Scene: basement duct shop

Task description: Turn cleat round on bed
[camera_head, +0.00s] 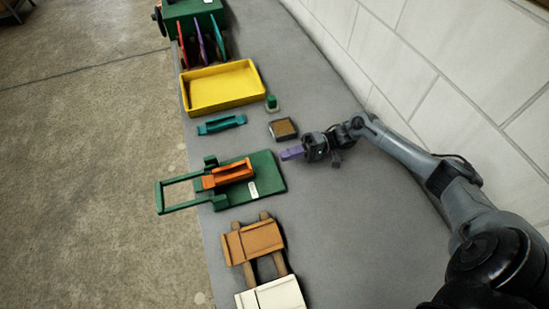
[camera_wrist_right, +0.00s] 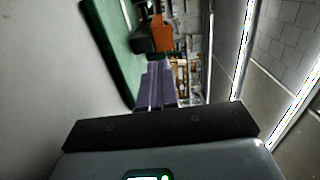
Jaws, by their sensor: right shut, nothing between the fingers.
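An orange cleat-like piece (camera_head: 230,174) lies on the green bed (camera_head: 268,176), which has a green frame handle reaching out to the left. My right gripper (camera_head: 283,155), with purple fingers, is just right of and above the bed's upper right corner in the head view, apart from the orange piece. Its fingers are shut and empty. In the right wrist view the purple fingers (camera_wrist_right: 156,85) point toward the orange piece (camera_wrist_right: 162,33) and the green bed (camera_wrist_right: 110,45); a dark block partly hides the orange piece there. My left gripper is not in view.
A teal piece (camera_head: 222,124), a yellow tray (camera_head: 247,92), a brown-topped block (camera_head: 283,129) and a small green-topped item (camera_head: 271,103) sit beyond the bed. Wooden pieces (camera_head: 254,242) and a cream block (camera_head: 277,295) lie nearer. The grey bench is clear at right, before the wall.

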